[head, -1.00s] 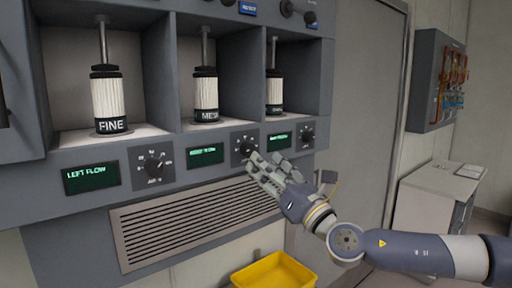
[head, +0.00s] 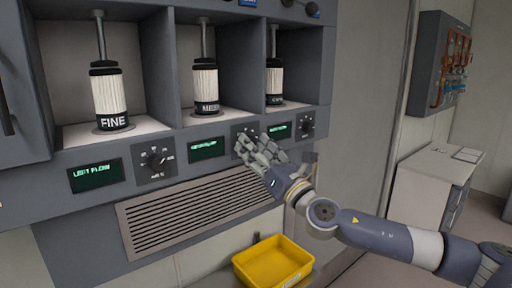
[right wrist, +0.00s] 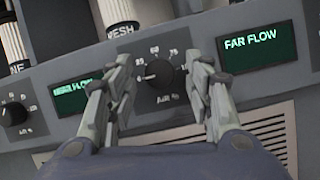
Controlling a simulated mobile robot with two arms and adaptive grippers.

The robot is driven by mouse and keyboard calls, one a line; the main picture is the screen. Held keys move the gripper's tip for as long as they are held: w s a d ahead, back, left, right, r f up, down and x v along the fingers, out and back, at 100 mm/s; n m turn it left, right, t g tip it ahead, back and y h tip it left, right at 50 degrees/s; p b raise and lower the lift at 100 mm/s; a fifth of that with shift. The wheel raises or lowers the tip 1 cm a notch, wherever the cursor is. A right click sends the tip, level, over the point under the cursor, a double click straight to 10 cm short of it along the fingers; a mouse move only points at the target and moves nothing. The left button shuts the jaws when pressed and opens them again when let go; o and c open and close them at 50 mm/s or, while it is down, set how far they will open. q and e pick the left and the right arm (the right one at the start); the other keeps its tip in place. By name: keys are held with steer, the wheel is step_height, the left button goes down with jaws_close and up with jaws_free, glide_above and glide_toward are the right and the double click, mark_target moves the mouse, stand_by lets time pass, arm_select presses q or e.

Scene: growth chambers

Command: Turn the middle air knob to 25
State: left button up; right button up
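The middle air knob (right wrist: 160,75) is a round black dial on a dark plate with a printed scale. In the right wrist view it shows between my two fingers, with its light mark toward the left, low end of the scale; the exact reading is unclear. My right gripper (right wrist: 163,100) is open, with one finger on each side of the knob. I cannot tell whether either finger touches it. In the head view the right gripper (head: 258,148) covers part of the knob's plate. My left gripper is not in view.
The left air knob (head: 157,160) and far air knob (head: 306,125) flank the middle one. Green displays (head: 206,148) sit between the knobs. Bays above hold white cylinders (head: 206,90). A vent grille (head: 190,212) and a yellow bin (head: 273,262) are below.

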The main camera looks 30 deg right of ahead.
steer(key=c, duration=0.9)
steer(key=shift+m, duration=0.4)
steer(key=shift+a+r+m+g+h+p, duration=0.1)
steer(key=shift+m+g+h+p, duration=0.3)
steer(key=shift+m+h, duration=1)
steer(key=shift+a+m+g+h+p, duration=0.15)
steer(key=shift+m+h+p, duration=0.35)
steer(key=shift+m, duration=1.85)
steer(key=shift+a+r+m+g+h+p, duration=0.1)
steer(key=shift+m+g+h+p, duration=0.6)
steer(key=shift+m, duration=1.15)
steer(key=shift+d+m+h, duration=0.1)
steer(key=shift+m+h, duration=0.2)
steer(key=o, duration=1.1)
steer(key=shift+f+t, duration=0.1)
steer(key=shift+t, duration=0.15)
